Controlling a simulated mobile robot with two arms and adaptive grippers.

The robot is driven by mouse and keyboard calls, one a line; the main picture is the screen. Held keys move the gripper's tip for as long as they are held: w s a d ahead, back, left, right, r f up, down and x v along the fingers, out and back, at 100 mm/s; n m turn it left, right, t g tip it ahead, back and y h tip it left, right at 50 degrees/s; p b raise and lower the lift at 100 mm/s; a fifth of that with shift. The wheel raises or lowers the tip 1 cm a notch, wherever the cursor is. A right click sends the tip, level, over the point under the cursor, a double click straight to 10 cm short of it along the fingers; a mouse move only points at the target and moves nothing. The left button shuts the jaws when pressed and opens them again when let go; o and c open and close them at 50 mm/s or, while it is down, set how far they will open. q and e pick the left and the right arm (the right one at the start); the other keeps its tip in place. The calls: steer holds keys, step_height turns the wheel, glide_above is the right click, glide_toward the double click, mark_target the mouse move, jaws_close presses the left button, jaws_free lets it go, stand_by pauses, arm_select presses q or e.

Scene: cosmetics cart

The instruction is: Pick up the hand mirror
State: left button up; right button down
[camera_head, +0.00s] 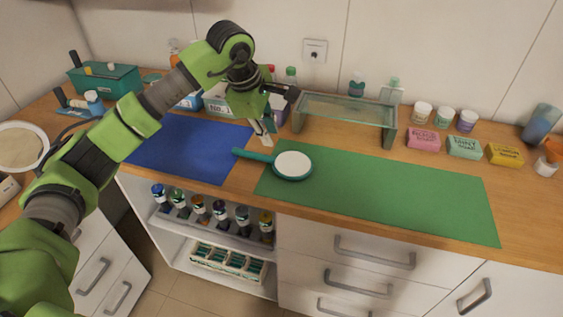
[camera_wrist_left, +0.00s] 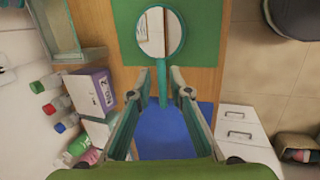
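The hand mirror (camera_head: 292,165) has a round pale face, a teal rim and a teal handle. Its head lies on the left end of the green mat (camera_head: 400,190), and its handle points left toward the blue mat (camera_head: 185,150). My left gripper (camera_head: 264,138) is just behind and above the handle in the head view. In the left wrist view the gripper (camera_wrist_left: 161,82) is open, and the handle of the mirror (camera_wrist_left: 160,32) shows between its fingertips, with no clear contact. My right gripper is not in view.
A glass shelf (camera_head: 345,108) stands behind the green mat. Jars (camera_head: 443,116) and soap boxes (camera_head: 464,147) are at the right. A teal box (camera_head: 105,80) stands at the far left. Bottles and boxes crowd the back behind my left gripper. Most of the green mat is clear.

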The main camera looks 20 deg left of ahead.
arm_select(q)
steer(key=a+y, duration=0.1)
steer(key=a, duration=0.3)
steer(key=b, duration=0.5)
glide_above(262, 155)
steer(key=s, duration=0.2)
step_height(262, 155, down, 7)
steer(key=shift+s+r, duration=0.15)
steer(key=b+x, duration=0.3)
steer(key=x, duration=0.2)
steer(key=shift+a+f, duration=0.15)
steer(key=shift+f, duration=0.2)
steer(key=shift+r, duration=0.1)
jaws_close()
